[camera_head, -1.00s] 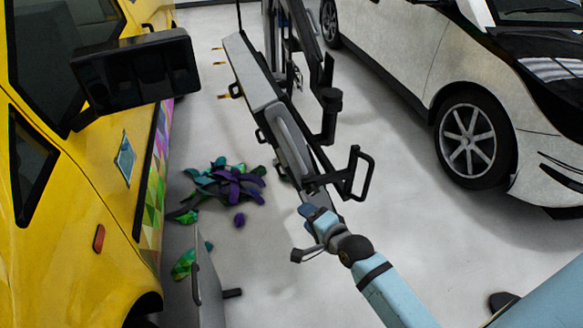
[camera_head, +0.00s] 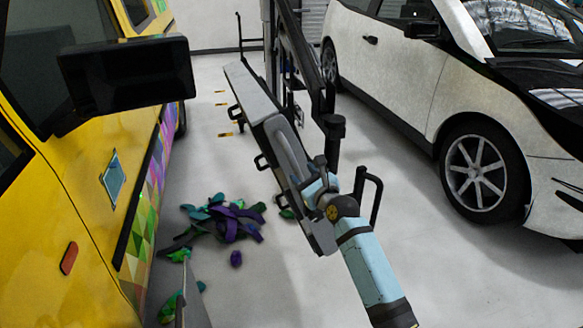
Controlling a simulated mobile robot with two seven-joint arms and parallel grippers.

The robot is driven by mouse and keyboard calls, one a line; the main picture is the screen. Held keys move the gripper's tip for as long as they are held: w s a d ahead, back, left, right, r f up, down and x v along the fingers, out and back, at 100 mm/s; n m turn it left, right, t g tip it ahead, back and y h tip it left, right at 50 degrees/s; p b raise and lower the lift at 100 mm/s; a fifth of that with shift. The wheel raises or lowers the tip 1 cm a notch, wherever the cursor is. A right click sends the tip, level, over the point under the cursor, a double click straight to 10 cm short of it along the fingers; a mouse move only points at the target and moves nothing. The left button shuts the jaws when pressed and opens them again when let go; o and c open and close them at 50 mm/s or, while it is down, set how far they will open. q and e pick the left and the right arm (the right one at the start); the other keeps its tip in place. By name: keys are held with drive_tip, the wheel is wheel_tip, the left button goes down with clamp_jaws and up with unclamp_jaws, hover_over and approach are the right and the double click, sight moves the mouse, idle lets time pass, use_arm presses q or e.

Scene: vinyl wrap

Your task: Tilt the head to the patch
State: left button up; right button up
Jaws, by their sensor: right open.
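A small blue-grey diamond-shaped patch (camera_head: 113,181) sits on the side of the yellow vehicle (camera_head: 85,235), in the left part of the head view. My right gripper (camera_head: 312,190) is near the middle of the view, well to the right of the patch and apart from it. The light blue right arm reaches up to it from below. The gripper overlaps the lower end of a long grey and black equipment arm in the picture; whether they touch is unclear. The gripper's jaws are small and partly hidden; no held thing shows. My left gripper is out of view.
A pile of green and purple vinyl scraps (camera_head: 225,218) lies on the floor beside the yellow vehicle. A black mirror (camera_head: 128,77) juts out from that vehicle. The long equipment arm (camera_head: 270,125) stands mid-view. A white car (camera_head: 400,85) is at right.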

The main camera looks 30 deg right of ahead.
sight(297, 168)
drive_tip(key=w+b, duration=0.1)
drive_tip(key=w, duration=0.5)
drive_tip(key=shift+w+a, duration=0.1)
drive_tip(key=shift+w, duration=0.3)
clamp_jaws()
